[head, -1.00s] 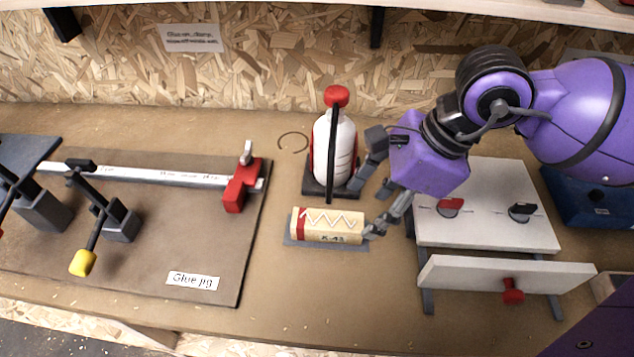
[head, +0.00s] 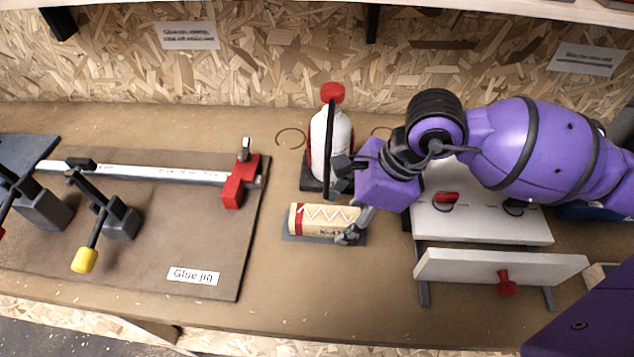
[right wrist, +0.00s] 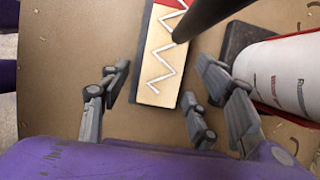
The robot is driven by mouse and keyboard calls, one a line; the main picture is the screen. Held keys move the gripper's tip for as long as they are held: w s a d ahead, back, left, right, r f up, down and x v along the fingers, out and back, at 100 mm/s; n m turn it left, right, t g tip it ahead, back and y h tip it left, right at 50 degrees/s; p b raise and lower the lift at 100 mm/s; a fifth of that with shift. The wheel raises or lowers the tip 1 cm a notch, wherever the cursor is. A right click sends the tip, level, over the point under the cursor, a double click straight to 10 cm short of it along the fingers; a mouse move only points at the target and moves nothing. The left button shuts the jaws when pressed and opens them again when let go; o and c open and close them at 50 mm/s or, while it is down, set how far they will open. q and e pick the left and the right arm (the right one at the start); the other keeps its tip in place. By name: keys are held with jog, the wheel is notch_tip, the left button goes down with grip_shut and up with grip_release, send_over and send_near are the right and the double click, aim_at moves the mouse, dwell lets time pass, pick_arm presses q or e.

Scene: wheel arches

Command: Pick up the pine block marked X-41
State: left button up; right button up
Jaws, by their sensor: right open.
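The pine block (head: 309,217) is pale wood with a red band and a white zigzag. It lies on a thin grey pad (head: 300,239) in front of a bottle. Its printed mark is partly covered by a finger and cannot be read surely. My right gripper (head: 345,208) is open at the block's right end. In the right wrist view the block (right wrist: 160,62) points toward the palm, its near end between the spread fingers (right wrist: 155,98), with gaps on both sides. My left gripper is not in view.
A white bottle (head: 330,135) with a red cap and a black upright bar stands close behind the block. The glue jig board (head: 215,250) with clamps lies left. A white panel unit (head: 480,225) with knobs stands right. Bench front is clear.

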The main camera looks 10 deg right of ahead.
jog(key=c, duration=1.3)
